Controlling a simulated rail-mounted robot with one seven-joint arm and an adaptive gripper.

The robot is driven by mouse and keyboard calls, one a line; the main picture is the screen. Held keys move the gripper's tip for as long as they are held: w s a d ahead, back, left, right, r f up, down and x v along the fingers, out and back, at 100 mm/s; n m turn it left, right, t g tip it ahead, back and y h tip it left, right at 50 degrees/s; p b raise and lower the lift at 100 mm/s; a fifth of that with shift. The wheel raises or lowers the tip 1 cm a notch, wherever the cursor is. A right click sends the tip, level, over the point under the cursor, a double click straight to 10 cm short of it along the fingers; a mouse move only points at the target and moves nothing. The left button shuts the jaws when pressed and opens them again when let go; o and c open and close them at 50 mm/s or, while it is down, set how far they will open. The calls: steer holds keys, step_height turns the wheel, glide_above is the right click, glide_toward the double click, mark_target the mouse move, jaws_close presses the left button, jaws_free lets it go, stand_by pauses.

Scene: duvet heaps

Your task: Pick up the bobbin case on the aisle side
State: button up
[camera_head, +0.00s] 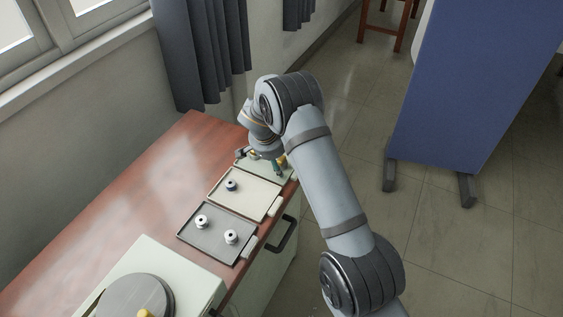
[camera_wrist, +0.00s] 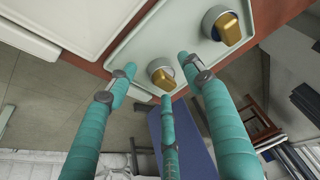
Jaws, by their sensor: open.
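Two bobbin cases, each a grey round base with a gold top, sit on a pale green tray (camera_wrist: 150,40). The aisle-side bobbin case (camera_wrist: 162,76) is near the tray's floor-side edge; it also shows as a small yellow spot in the head view (camera_head: 283,160). The other bobbin case (camera_wrist: 226,27) is farther in, at the upper right of the wrist view. My gripper (camera_wrist: 158,72) has teal fingers and is open and empty. Its fingertips are spread around the aisle-side case in the picture, with gaps visible; I cannot tell their height above the tray.
A cream tray (camera_head: 262,205) with one bobbin and a grey tray (camera_head: 214,249) with two stand along the wooden table (camera_head: 118,190). A pale machine with a round disc (camera_head: 135,298) is at the front. A blue partition (camera_head: 475,80) stands across the clear aisle floor.

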steer(key=shift+c, duration=1)
steer(key=shift+s, duration=0.1)
jaws_close()
steer(key=shift+d, duration=0.1)
